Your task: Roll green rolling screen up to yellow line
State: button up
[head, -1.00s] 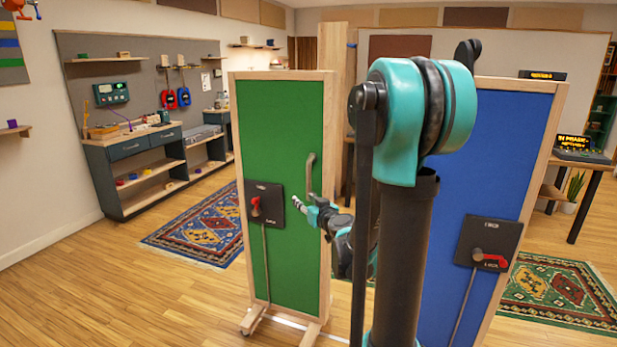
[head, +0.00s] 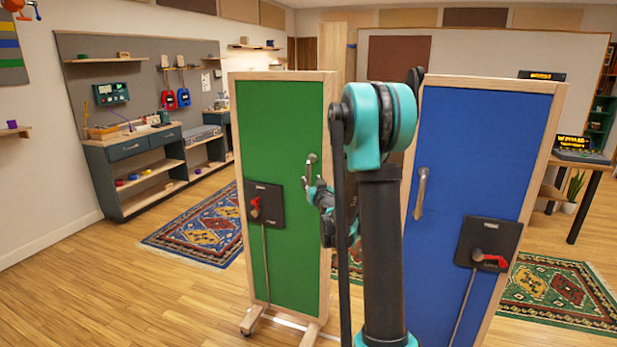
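The green rolling screen (head: 283,130) stands upright in a pale wooden frame on a wheeled foot, left of centre. A grey vertical handle (head: 311,168) is on its right side. A black plate with a red lever (head: 255,206) sits lower left on the panel. My gripper (head: 311,186) is at the lower end of the handle, seen partly from behind. I cannot tell whether its fingers are around the handle or only beside it. My arm hides part of the space right of the screen. I see no yellow line in view.
A blue rolling screen (head: 478,140) with its own handle (head: 420,193) and red lever (head: 490,259) stands close on the right. Patterned rugs lie behind the green screen (head: 205,228) and at right (head: 560,290). A workbench (head: 150,165) lines the left wall. Wooden floor at left is clear.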

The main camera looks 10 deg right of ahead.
aim_at(309, 176)
jog(key=w, duration=0.6)
jog(key=shift+w+a, duration=0.15)
grip_shut()
